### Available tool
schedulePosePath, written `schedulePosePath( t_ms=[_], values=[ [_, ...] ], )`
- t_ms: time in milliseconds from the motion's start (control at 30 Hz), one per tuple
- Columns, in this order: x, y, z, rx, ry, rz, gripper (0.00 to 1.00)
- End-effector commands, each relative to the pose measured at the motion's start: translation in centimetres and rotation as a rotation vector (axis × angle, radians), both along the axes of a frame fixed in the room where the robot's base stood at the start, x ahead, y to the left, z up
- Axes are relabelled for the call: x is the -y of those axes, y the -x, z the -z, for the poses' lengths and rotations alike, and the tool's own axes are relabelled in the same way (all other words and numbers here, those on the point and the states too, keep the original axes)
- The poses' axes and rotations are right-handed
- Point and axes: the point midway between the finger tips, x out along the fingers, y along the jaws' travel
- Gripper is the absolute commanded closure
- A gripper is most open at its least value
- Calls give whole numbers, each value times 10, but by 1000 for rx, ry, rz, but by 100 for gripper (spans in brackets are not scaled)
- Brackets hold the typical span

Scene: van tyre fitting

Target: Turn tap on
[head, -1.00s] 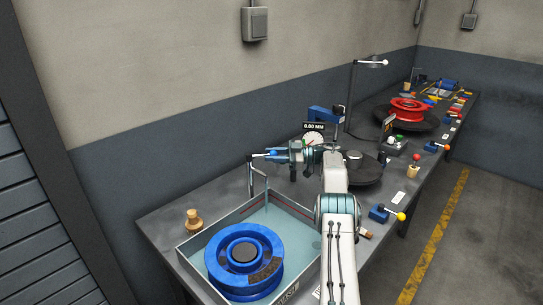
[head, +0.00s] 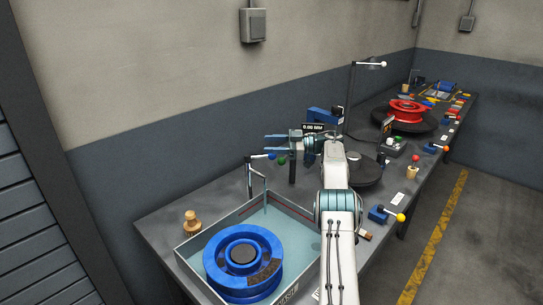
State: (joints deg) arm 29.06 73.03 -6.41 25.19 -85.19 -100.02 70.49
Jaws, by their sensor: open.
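The tap (head: 249,181) is a thin chrome bent pipe at the back corner of the wash basin (head: 206,235). A light lever with a blue ball (head: 272,155) shows at the top of the tap. My gripper (head: 267,143) is open and empty, its two fingers pointing left, just above and behind the lever in the picture. I cannot tell whether a finger touches the lever. A green ball (head: 281,160) shows just under the gripper. Whether water runs cannot be made out.
A blue wheel (head: 243,262) lies in the basin. A wooden brush or knob (head: 192,221) stands left of it on the bench. Right of my arm are a dark round plate (head: 368,170), a blue clamp with yellow ball (head: 380,214) and a red wheel (head: 406,110). The wall is close behind.

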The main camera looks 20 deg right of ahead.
Motion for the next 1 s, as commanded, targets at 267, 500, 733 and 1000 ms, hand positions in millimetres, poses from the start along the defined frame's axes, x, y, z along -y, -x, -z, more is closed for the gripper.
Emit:
schedulePosePath(
  t_ms=[267, 500, 733, 1000],
  values=[
    [45, 41, -31, -2, 0, 6, 52],
    [72, 67, -54, -3, 0, 4, 52],
    [81, 76, -63, -3, -1, 3, 52],
    [81, 76, -63, -3, -1, 3, 60]
  ],
)
